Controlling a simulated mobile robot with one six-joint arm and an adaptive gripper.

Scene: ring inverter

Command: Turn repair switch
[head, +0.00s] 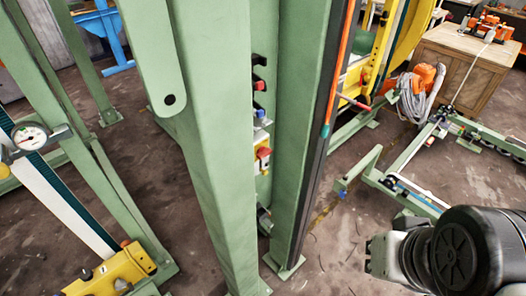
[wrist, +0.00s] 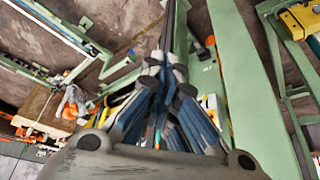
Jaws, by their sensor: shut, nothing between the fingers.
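Several small switches sit between two green uprights in the head view. A red and black one (head: 259,86) is above a blue one (head: 259,110), and a yellow box with a red knob (head: 263,154) is lower down. I cannot tell which is the repair switch. My gripper (wrist: 165,58) is shut and empty in the wrist view, its fingers meeting in front of the green frame. The fingers hide part of the frame behind them. In the head view my arm's end is at the lower right, apart from the switches.
A tall green upright (head: 205,130) stands left of the switches; a dark-edged one (head: 300,130) stands right of them. A dial gauge (head: 30,138) is at the left. A wooden cabinet (head: 465,70) stands at the back right. Low green rails (head: 410,190) cross the floor at the right.

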